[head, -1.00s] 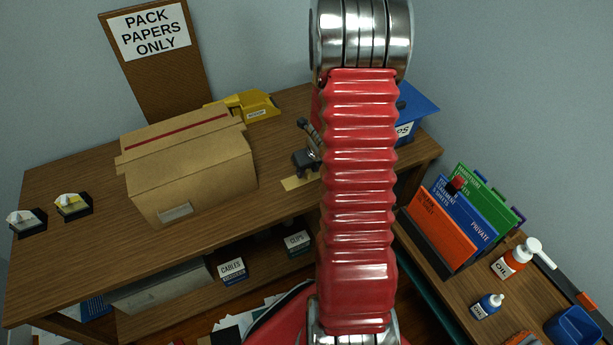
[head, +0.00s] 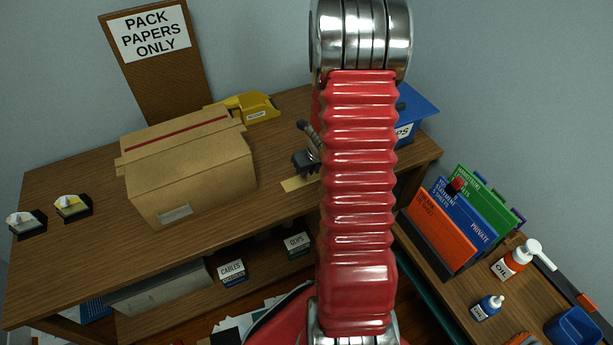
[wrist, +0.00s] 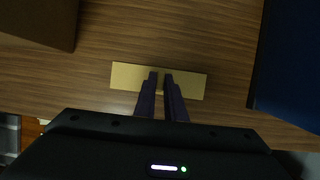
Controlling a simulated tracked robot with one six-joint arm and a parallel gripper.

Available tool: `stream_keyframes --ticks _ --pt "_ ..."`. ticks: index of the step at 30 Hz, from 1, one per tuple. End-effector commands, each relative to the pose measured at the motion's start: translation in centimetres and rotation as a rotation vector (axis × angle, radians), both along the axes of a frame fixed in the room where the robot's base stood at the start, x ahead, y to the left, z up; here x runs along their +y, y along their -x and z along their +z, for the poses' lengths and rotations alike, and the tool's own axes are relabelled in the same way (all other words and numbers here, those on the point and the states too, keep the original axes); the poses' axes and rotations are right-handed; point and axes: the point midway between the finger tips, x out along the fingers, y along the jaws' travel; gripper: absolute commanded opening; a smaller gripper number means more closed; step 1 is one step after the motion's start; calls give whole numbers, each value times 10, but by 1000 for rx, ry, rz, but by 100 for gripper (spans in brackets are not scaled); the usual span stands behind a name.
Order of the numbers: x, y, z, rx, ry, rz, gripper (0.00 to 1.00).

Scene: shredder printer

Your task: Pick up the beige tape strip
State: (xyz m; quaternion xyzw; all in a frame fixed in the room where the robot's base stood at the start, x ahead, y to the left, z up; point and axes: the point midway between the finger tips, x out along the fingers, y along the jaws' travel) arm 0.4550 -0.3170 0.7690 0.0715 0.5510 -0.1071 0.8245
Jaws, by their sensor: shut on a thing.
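The beige tape strip (wrist: 128,76) lies flat and level across the wrist view, over the wooden table top. Its left end (head: 293,184) also shows in the head view, beside my red arm, which hides the rest. My gripper (wrist: 161,76) has its two dark fingers close together over the middle of the strip, shut on it. In the head view my gripper (head: 304,160) is partly hidden behind my arm. I cannot tell whether the strip is lifted off the table.
A blue bin (head: 416,108) stands to the right. Folders (head: 465,220) and bottles (head: 512,260) are on the right-hand table. Bare wood lies around the strip.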

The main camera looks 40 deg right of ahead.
Motion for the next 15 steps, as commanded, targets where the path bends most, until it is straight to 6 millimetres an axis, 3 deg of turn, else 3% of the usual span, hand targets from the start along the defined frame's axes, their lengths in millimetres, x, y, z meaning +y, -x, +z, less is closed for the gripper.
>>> stream_keyframes --ticks 15 --pt "0 -1 19 -4 2 2 0"
